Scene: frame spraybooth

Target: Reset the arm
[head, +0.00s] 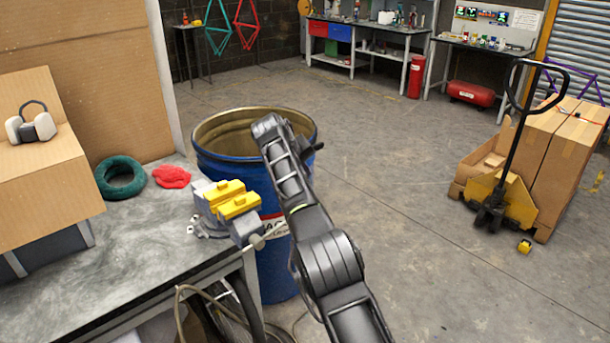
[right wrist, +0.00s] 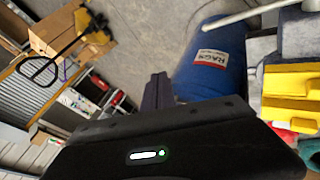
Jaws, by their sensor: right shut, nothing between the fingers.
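My right arm comes up from the bottom of the head view and reaches towards the blue drum (head: 225,172). My right gripper (head: 318,147) is at its far end, in front of the drum's right rim, and mostly hidden by the wrist. In the right wrist view the fingers of my right gripper (right wrist: 157,92) are together with nothing between them. The blue drum (right wrist: 215,60) with a white and red label is just beyond them. My left gripper is in neither view.
A yellow pallet jack (head: 512,200) with cartons stands right. The middle floor is clear.

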